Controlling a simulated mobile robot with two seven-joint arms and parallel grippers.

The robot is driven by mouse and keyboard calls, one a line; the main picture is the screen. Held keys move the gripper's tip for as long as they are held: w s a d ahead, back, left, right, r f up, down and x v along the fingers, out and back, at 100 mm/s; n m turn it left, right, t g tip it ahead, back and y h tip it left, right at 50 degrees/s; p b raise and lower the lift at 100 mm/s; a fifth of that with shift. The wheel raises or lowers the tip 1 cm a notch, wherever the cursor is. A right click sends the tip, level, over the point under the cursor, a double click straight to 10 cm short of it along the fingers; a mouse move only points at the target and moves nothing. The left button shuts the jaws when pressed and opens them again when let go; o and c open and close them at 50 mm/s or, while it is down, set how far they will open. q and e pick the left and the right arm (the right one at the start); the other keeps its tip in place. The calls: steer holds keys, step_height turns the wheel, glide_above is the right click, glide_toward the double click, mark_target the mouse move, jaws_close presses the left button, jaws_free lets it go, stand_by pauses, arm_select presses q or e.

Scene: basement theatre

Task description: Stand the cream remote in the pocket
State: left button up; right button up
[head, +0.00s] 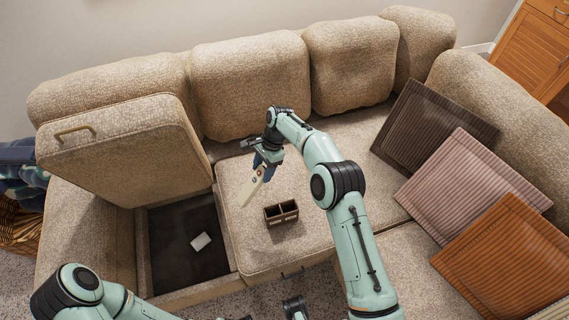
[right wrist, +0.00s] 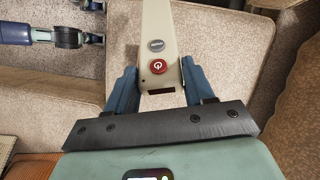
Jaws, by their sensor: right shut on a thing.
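The cream remote (head: 251,188) is held by my right gripper (head: 264,160) above the middle seat of the sofa, slanting down to the left in the head view. In the right wrist view the remote (right wrist: 158,28) lies between the two blue fingers, with a red power button near the gripper. A small dark brown caddy (head: 281,218) with two open pockets stands on the seat, apart from the remote, to its lower right. My left gripper (head: 270,314) is only partly in the head view at the bottom edge; its jaw state is unclear.
The left seat's lid (head: 125,150) is raised, showing a dark storage well (head: 180,240) with a small white item (head: 201,241) inside. Several ribbed cushions (head: 462,180) lean on the right. The seat around the caddy is clear.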

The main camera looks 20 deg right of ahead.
steer(key=n+h, duration=0.1)
steer(key=n, duration=0.1)
steer(key=d+f+n+h+b, duration=0.1)
steer(key=n, duration=0.1)
steer(key=shift+w+d+f, duration=0.1)
steer(key=d+r+n+t+h+b, duration=0.1)
steer(key=d+n+t+h+b, duration=0.15)
steer(key=d+n, duration=0.55)
arm_select(q)
steer(key=w+a+f+t+b, duration=0.2)
steer(key=w+f+b, duration=0.4)
steer(key=f, duration=0.4)
steer(key=shift+a+f+n+y+b, duration=0.15)
steer(key=shift+f+n+y+b, duration=0.2)
steer(key=shift+b, duration=0.25)
arm_select(e)
steer(key=s+a+f+n, duration=0.2)
steer(key=s+f, duration=0.1)
steer(key=f, duration=0.7)
steer(key=shift+s+t, duration=0.1)
steer(key=shift+t, duration=0.15)
steer(key=o, duration=1.2)
steer(key=shift+c, duration=0.2)
